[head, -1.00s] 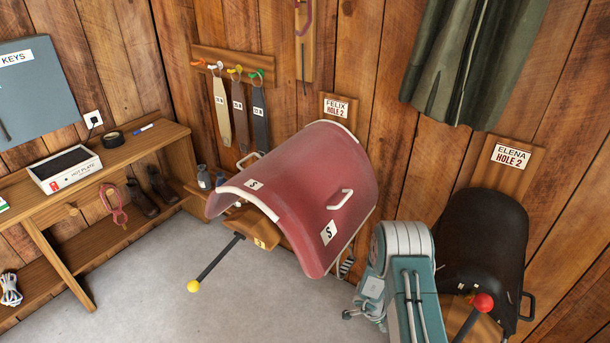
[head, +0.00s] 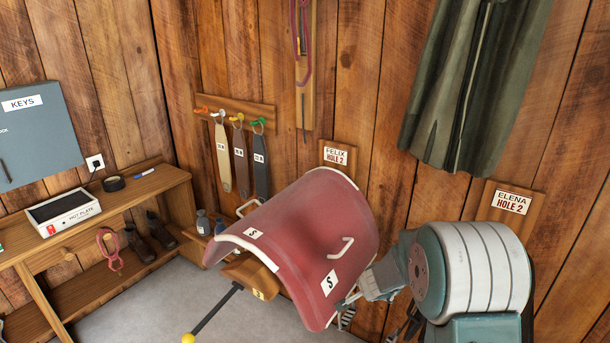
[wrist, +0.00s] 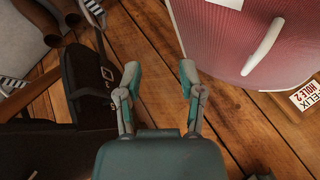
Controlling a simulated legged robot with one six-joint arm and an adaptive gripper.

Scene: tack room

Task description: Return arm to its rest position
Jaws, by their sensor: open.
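My gripper (wrist: 160,76) is open in the wrist view, its two teal fingers apart with nothing between them. In the head view my gripper (head: 347,300) is partly seen beside the right edge of the red saddle-shaped cover (head: 310,225), in front of the plank wall. I cannot tell in the head view whether it touches the cover. The cover also shows in the wrist view (wrist: 215,40), to the right of the fingers. My arm is bent and its large teal and white joint fills the lower right of the head view.
A black saddle (wrist: 85,85) lies left of the fingers in the wrist view; in the head view my arm mostly hides it.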

